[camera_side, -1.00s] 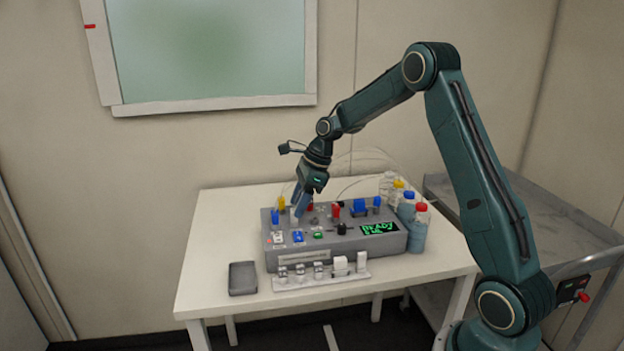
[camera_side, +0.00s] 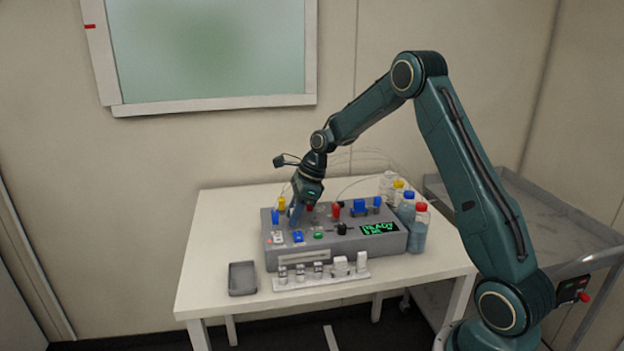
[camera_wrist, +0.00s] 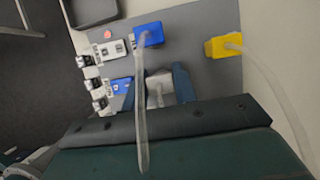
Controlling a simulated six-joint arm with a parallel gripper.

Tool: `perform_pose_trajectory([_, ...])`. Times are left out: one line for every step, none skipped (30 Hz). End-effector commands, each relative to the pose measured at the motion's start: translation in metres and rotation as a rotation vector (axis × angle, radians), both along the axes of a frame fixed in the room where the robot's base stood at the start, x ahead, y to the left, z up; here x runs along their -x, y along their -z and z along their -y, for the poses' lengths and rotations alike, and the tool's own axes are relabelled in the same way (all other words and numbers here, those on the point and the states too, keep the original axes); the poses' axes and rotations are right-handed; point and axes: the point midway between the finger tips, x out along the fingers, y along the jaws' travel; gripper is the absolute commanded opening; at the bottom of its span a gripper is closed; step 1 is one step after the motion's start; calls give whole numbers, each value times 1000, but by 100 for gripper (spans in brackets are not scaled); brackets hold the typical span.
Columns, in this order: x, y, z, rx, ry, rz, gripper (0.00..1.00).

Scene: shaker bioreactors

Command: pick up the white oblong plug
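The white oblong plug (camera_wrist: 158,92) is seen in the wrist view standing on the grey panel of the bioreactor box, between my fingers. A clear tube crosses the picture beside it. My gripper (camera_side: 296,217) reaches down over the box's left part and hides the plug in the side view. In the wrist view my gripper (camera_wrist: 160,86) has its blue-green fingers on either side of the plug, spread apart; one finger is close against it, and the tube partly hides the gap to the other. No firm hold shows.
A blue plug (camera_wrist: 149,35) and a yellow plug (camera_wrist: 222,46), both with tubes, stand close to my fingers. A red plug (camera_side: 336,211) is farther right. A white rack (camera_side: 320,281) and a dark tray (camera_side: 242,278) lie in front. Bottles (camera_side: 419,229) stand at right.

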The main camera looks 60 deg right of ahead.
Motion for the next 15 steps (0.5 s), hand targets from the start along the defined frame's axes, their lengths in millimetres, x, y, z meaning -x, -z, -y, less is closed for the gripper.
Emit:
perform_pose_trajectory([0, 0, 0, 0, 0, 0, 18])
perform_pose_trajectory([0, 0, 0, 0, 0, 0, 12])
perform_pose_trajectory([0, 0, 0, 0, 0, 0, 4])
perform_pose_trajectory([0, 0, 0, 0, 0, 0, 1])
perform_pose_trajectory([0, 0, 0, 0, 0, 0, 1])
perform_pose_trajectory([0, 0, 0, 0, 0, 0, 1])
perform_pose_trajectory([0, 0, 0, 0, 0, 0, 1])
perform_pose_trajectory([0, 0, 0, 0, 0, 0, 0])
perform_pose_trajectory([0, 0, 0, 0, 0, 0, 0])
perform_pose_trajectory([0, 0, 0, 0, 0, 0, 0])
perform_pose_trajectory([0, 0, 0, 0, 0, 0, 0])
perform_pose_trajectory([0, 0, 0, 0, 0, 0, 0])
perform_pose_trajectory([0, 0, 0, 0, 0, 0, 0])
perform_pose_trajectory([0, -1, 0, 0, 0, 0, 0])
perform_pose_trajectory([0, -1, 0, 1, 0, 1, 0])
